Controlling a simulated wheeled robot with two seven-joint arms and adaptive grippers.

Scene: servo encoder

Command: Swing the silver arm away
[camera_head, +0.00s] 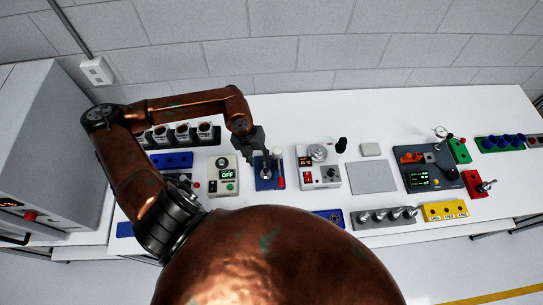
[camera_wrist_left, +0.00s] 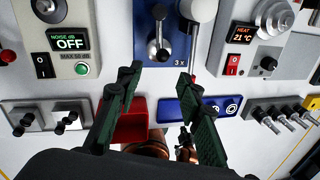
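A blue plate (camera_head: 262,184) carries a silver lever assembly and sits mid-bench; it also shows in the left wrist view (camera_wrist_left: 176,48). On it, a silver lever (camera_wrist_left: 158,42) has a round base and a dark ball end at its top. A pale, rod-like arm (camera_wrist_left: 194,45) runs along the plate's right side; in the head view, a pale arm with a red end (camera_head: 281,178) shows there. My left gripper (camera_head: 256,148) is over the plate's back part. In the wrist view its fingers (camera_wrist_left: 158,88) are apart and empty. Contact cannot be told.
A noise box reading OFF (camera_head: 225,178) stands close on the left, a heat box (camera_head: 320,178) close on the right. A red tray (camera_wrist_left: 131,126) and a blue socket panel (camera_wrist_left: 222,106) lie in front. A plain grey pad (camera_head: 372,178) is further right.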

